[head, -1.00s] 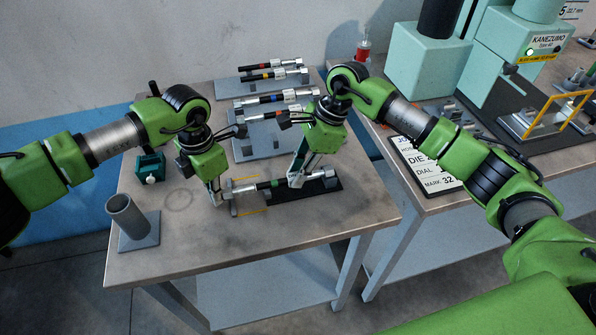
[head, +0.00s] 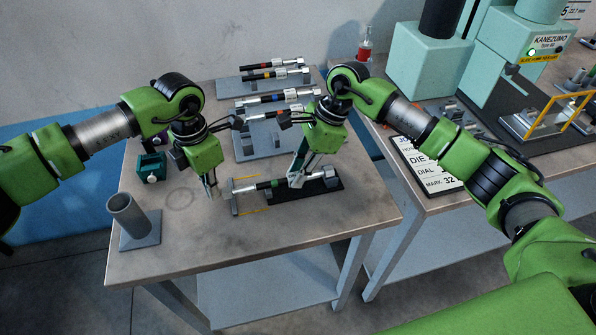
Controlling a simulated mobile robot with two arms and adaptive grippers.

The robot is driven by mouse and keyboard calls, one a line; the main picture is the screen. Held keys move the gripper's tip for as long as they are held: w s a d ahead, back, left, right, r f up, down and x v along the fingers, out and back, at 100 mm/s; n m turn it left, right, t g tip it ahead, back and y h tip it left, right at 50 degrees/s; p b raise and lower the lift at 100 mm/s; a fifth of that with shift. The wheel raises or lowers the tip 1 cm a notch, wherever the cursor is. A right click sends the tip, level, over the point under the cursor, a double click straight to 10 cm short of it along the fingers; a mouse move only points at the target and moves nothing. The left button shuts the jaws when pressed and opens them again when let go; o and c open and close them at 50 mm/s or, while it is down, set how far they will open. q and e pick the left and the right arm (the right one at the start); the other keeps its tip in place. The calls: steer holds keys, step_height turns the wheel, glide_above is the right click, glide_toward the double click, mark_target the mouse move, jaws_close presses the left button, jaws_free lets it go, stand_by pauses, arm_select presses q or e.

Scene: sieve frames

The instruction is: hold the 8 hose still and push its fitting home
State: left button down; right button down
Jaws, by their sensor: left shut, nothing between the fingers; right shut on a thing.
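My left gripper (head: 212,193) is shut and empty, just left of the stop and fitting. I cannot tell how deep the fitting sits.
Several other banded hoses lie on grey racks (head: 245,143) behind my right gripper. A grey tube holder (head: 128,217) stands at the front left, a dark green box (head: 151,167) behind it. A press bench (head: 440,195) with a sign is on the right. The front table area is clear.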

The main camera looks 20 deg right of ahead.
steer(key=shift+w+d, duration=0.1)
arm_select(q)
steer(key=r, duration=0.5)
steer(key=shift+a+r, duration=0.3)
steer(key=shift+a, duration=0.1)
arm_select(e)
steer(key=c, duration=1.8)
jaws_free()
steer(key=v, duration=1.2)
